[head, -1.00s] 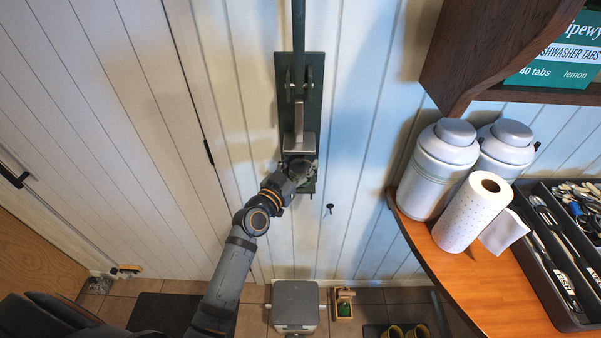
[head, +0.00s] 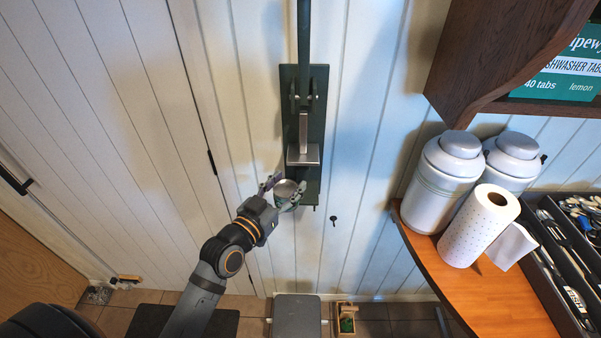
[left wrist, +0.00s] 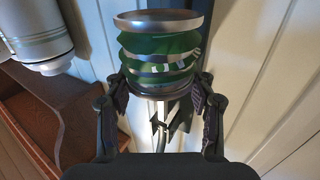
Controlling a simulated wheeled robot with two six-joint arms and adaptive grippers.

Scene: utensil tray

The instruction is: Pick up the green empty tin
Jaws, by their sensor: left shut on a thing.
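The green tin (head: 287,194) is in my left gripper (head: 283,188), with its silvery round end facing up, just below and left of the metal block of a dark wall-mounted press (head: 311,180). In the left wrist view the tin (left wrist: 160,45) looks squashed, with folded green sides and a bare metal end. The fingers of the left gripper (left wrist: 160,92) stand on either side of its near end. The tin appears clear of the press, though the exact gap is hard to judge. My right gripper is out of view.
A wooden counter (head: 495,300) on the right holds white canisters (head: 443,180), a paper roll (head: 478,225) and a cutlery tray (head: 548,275). A dark shelf (head: 490,60) hangs above. A grey bin (head: 297,316) and a small wooden box (head: 346,318) stand on the floor below.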

